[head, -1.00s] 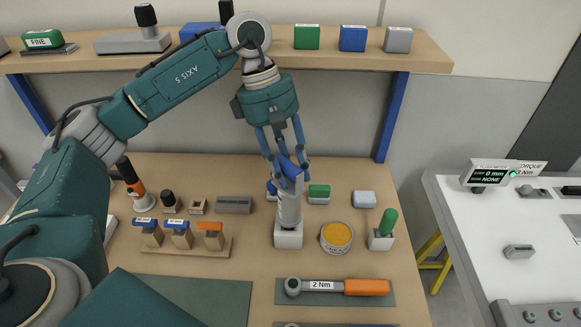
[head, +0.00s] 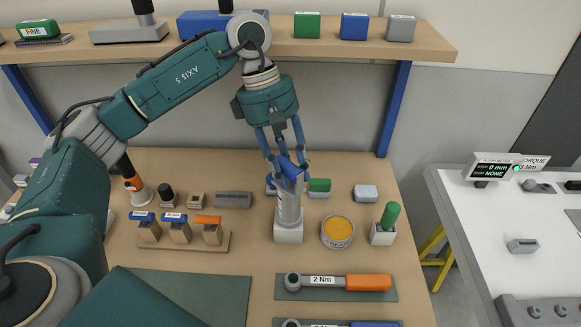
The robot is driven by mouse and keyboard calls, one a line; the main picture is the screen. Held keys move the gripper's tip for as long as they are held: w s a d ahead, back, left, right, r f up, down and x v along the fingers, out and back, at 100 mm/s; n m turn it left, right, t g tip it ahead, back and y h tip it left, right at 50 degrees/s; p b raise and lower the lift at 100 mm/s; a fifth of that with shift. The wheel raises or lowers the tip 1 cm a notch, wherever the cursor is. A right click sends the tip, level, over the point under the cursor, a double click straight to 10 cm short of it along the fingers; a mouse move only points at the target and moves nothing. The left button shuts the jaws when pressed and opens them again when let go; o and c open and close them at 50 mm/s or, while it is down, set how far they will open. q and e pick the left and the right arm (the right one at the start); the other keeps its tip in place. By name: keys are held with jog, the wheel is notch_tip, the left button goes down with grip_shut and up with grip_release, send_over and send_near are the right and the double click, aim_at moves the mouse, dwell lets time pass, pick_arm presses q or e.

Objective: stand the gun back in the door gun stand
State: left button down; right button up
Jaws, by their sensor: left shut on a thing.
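My left gripper (head: 287,162) is shut on the blue top of the gun (head: 289,205). The gun has a pale grey, upright body and stands in line with the white block-shaped stand (head: 288,235), with its lower end at the stand's top. The fingers hide part of the blue top. I cannot tell whether the gun is fully seated. My right gripper is not in view.
A round tin (head: 337,231) of yellow stuff stands close to the right of the stand. A green-handled tool (head: 390,216) is beyond it. A rack (head: 185,241) of capped blocks is to the left. A torque wrench (head: 337,282) lies in front. The shelf (head: 330,45) runs behind.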

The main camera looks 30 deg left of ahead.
pick_arm(q)
jog(key=shift+f, duration=0.25)
jog(key=c, duration=1.1)
grip_release()
jog(key=v, duration=1.2)
